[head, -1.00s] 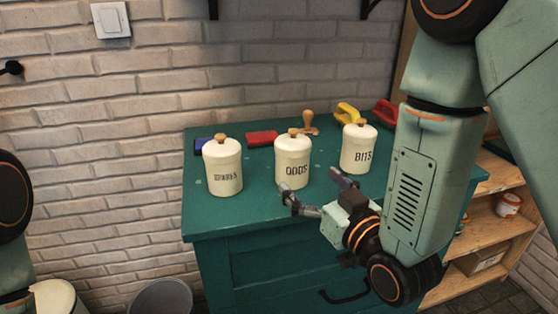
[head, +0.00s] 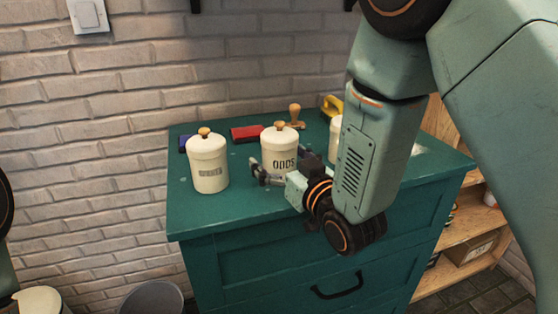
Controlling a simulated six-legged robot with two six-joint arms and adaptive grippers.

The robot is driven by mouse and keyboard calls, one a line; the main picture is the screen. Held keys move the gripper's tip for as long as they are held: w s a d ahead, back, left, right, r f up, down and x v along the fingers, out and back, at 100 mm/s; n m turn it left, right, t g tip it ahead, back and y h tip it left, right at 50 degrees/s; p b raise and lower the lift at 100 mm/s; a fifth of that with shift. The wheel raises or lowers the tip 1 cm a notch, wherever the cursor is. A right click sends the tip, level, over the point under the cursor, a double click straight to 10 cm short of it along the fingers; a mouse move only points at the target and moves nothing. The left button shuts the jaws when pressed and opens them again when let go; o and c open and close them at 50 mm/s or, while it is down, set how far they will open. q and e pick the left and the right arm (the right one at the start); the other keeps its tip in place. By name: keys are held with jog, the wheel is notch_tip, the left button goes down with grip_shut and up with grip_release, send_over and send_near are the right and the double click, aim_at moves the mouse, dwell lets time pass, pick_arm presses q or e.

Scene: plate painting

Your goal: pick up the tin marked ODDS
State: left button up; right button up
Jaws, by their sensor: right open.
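The cream tin marked ODDS (head: 281,147) stands upright on the green cabinet top (head: 228,210), with a wooden knob on its lid. My right gripper (head: 266,170) is open, low at the front of this tin. I cannot tell whether the fingers touch the tin. My left gripper is out of view.
Another cream tin (head: 208,163) with a blurred label stands to the left. A third tin (head: 335,136) is mostly hidden behind my right arm. A red stamp pad (head: 247,133), a blue one (head: 184,144), a wooden-handled stamp (head: 295,114) and a yellow-handled item (head: 332,105) lie behind.

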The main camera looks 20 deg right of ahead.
jog(key=shift+w+d+f, duration=0.1)
jog(key=shift+w, duration=0.05)
jog(key=shift+c, duration=1.3)
jog(key=c, duration=1)
jog(key=shift+c, duration=0.3)
jog(key=shift+r, duration=0.2)
